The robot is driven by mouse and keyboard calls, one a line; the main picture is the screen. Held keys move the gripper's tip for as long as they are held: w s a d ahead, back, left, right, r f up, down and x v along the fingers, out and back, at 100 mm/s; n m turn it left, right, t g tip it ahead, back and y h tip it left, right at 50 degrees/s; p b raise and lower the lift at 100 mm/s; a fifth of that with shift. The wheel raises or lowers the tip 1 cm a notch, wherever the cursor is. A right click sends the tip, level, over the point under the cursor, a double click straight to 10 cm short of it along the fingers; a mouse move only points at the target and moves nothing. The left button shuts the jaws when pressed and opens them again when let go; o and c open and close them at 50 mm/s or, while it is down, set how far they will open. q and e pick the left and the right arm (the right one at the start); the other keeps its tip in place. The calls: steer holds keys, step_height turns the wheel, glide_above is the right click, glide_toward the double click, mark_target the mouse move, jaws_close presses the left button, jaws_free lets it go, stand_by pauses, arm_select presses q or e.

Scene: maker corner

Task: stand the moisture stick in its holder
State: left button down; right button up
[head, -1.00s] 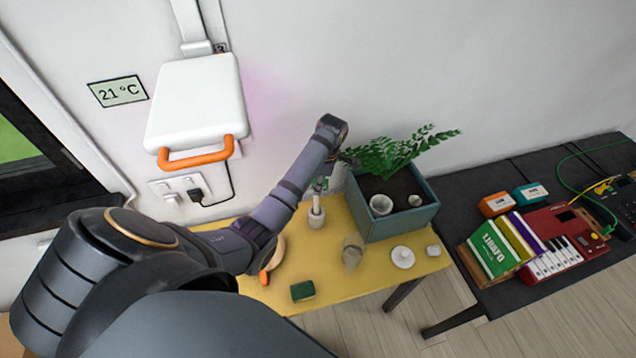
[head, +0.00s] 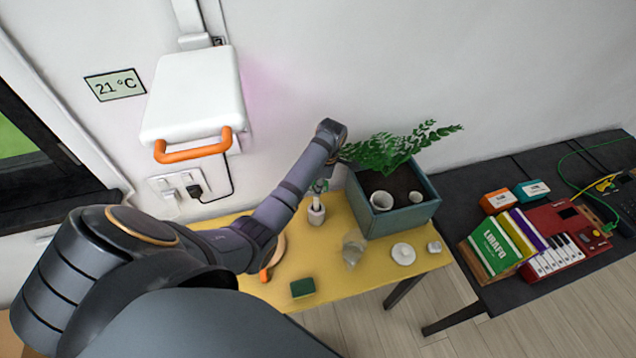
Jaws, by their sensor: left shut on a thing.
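My left gripper (head: 320,186) shows small at the end of my arm, partly hidden by it, over the back of the yellow table. It is shut on the moisture stick (head: 316,199), a thin whitish stick pointing down. The holder (head: 316,215), a small pale cup, stands on the table right below the gripper. The stick's lower end appears to be at or inside the holder's mouth; its tip is hidden. My right gripper is not in view.
A teal planter (head: 405,220) with a fern and white pots stands right of the holder. A clear bag-like thing (head: 353,250), a white lid (head: 403,254) and a green sponge (head: 302,288) lie on the yellow table (head: 335,275). A dark table with books stands further right.

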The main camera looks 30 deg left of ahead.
arm_select(q)
steer(key=shift+f, duration=0.65)
steer(key=shift+f+b, duration=0.15)
steer(key=shift+b, duration=0.15)
steer(key=c, duration=1.1)
jaws_free()
steer(key=shift+c, duration=0.2)
steer(key=o, duration=0.6)
